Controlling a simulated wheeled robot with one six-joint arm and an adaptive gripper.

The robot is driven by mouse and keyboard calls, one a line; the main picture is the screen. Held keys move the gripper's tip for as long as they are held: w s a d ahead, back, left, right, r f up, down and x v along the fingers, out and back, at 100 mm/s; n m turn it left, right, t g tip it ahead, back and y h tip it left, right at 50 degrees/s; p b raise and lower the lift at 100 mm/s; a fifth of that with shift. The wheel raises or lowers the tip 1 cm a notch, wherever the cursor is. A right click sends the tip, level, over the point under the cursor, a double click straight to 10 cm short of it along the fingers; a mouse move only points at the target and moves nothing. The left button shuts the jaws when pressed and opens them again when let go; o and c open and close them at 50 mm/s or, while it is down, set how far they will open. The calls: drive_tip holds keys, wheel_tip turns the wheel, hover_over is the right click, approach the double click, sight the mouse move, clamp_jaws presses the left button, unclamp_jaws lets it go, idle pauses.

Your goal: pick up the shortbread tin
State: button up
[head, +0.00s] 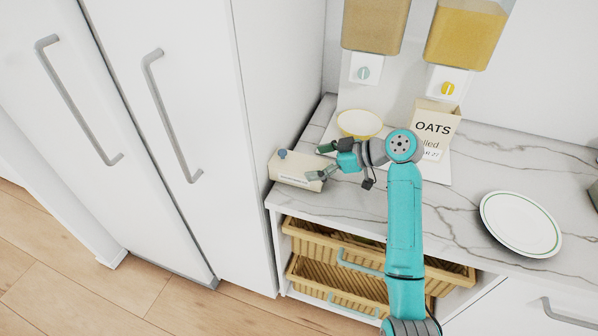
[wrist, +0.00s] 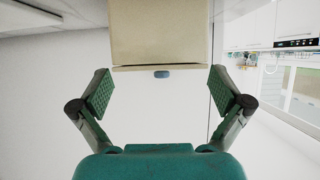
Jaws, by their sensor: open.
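The shortbread tin appears to be the cream box (head: 290,168) at the left front end of the marble counter, beside the tall white cabinet. It has a small blue knob and a label strip too small to read. My gripper (head: 321,161) is open at the tin's right end, fingers pointing left toward it. In the wrist view the cream box (wrist: 160,35) is at the top centre, with its blue knob (wrist: 161,74) below its edge. The open fingers of my gripper (wrist: 160,90) stand left and right, with no visible grip on it.
A yellow-rimmed bowl (head: 360,124) and an oats box (head: 435,125) stand behind my gripper, below two wall dispensers (head: 470,32). A white plate (head: 520,224) lies at the right. Wicker drawers (head: 310,240) are under the counter. The tall white cabinet (head: 250,130) closes off the left.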

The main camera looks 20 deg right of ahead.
sight(304, 163)
drive_tip(key=shift+x, duration=2.8)
drive_tip(key=shift+r, duration=0.15)
drive_tip(key=shift+c, duration=0.3)
drive_tip(key=shift+a, duration=0.1)
drive_tip(key=c, duration=1.2)
drive_tip(key=shift+c, duration=0.2)
drive_tip(key=shift+r, duration=0.1)
